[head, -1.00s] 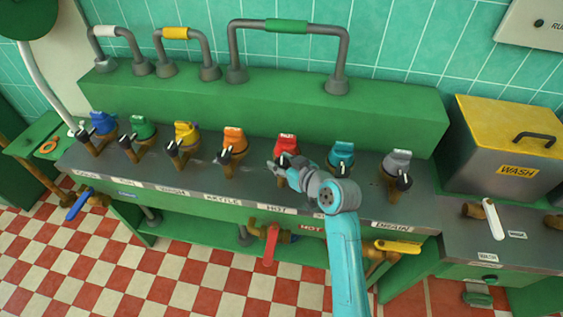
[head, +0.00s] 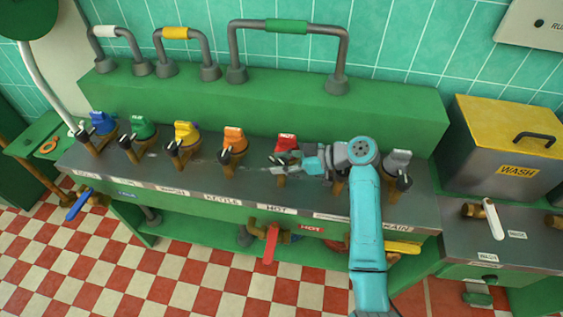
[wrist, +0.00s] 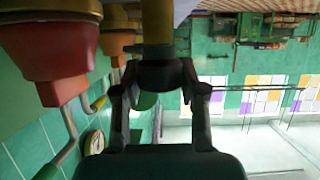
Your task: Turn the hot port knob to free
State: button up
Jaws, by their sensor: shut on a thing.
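The hot port is the brass fitting with a red cap (head: 286,143), behind the HOT label (head: 275,210) on the counter. My gripper (head: 283,163) reaches it from the right, at the front of the port. In the wrist view the fingers (wrist: 160,76) are closed around the dark knob at the end of a brass stem (wrist: 157,28). The red cap also shows at the left of the wrist view (wrist: 45,55).
An orange-capped port (head: 233,137) stands to the left; my arm partly covers the port to the right. A grey-capped port (head: 398,160) stands farther right. A red-handled valve (head: 270,244) hangs below the counter. The WASH bin (head: 500,165) is at the right.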

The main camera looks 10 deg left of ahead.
jog(key=shift+g, duration=0.3)
jog(key=o, duration=1.2)
jog(key=shift+c, duration=0.2)
